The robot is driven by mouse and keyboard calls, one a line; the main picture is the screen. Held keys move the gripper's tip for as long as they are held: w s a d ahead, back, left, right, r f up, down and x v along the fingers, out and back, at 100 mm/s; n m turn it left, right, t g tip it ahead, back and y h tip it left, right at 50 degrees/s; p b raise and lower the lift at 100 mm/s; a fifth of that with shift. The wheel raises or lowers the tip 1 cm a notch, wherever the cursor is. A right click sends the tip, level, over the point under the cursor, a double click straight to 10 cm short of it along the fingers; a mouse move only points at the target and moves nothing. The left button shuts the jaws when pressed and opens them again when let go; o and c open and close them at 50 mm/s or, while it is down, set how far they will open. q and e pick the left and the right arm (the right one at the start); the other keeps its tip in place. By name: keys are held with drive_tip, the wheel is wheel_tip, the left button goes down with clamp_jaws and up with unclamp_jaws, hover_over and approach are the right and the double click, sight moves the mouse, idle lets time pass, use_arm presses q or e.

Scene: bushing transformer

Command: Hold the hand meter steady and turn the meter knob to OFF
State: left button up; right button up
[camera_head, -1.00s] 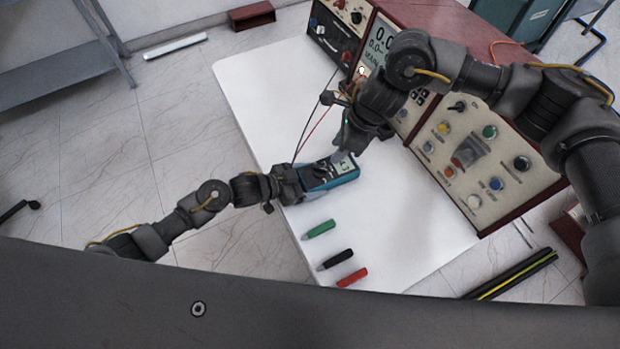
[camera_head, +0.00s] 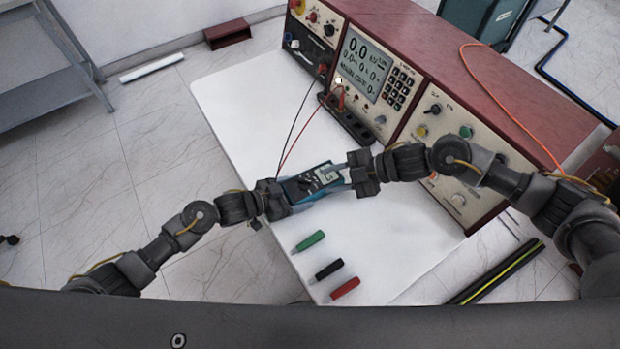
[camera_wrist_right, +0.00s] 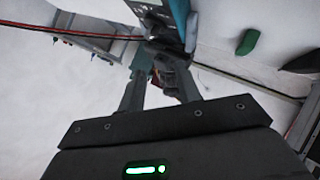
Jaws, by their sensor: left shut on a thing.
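The hand meter (camera_head: 313,181) is blue with a dark face and a pale display (camera_head: 326,175), held above the white table top. My left gripper (camera_head: 280,194) is shut on its left end. My right gripper (camera_head: 346,179) is at the opposite, display end, its fingers apart. In the right wrist view the fingers (camera_wrist_right: 160,88) show a gap between them, with the blue meter edge (camera_wrist_right: 180,14) just beyond. The meter knob is too small and dark to read its setting. Contact between the right fingers and the meter is unclear.
Red and black leads run from the meter toward the red-topped test console (camera_head: 365,75). Green (camera_head: 308,241), black (camera_head: 329,269) and red (camera_head: 345,288) probes lie on the white table (camera_head: 400,240) in front. The table's right front is clear.

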sight(306, 180)
drive_tip(key=d+m+t+y, duration=0.15)
drive_tip(key=d+m, duration=0.35)
drive_tip(key=m, duration=0.5)
drive_tip(key=shift+t+h, duration=0.25)
drive_tip(key=shift+t, duration=0.1)
drive_tip(key=x, duration=1.2)
drive_tip(key=shift+w+f, duration=0.15)
drive_tip(key=shift+f, duration=0.15)
drive_tip(key=shift+c, duration=0.3)
clamp_jaws()
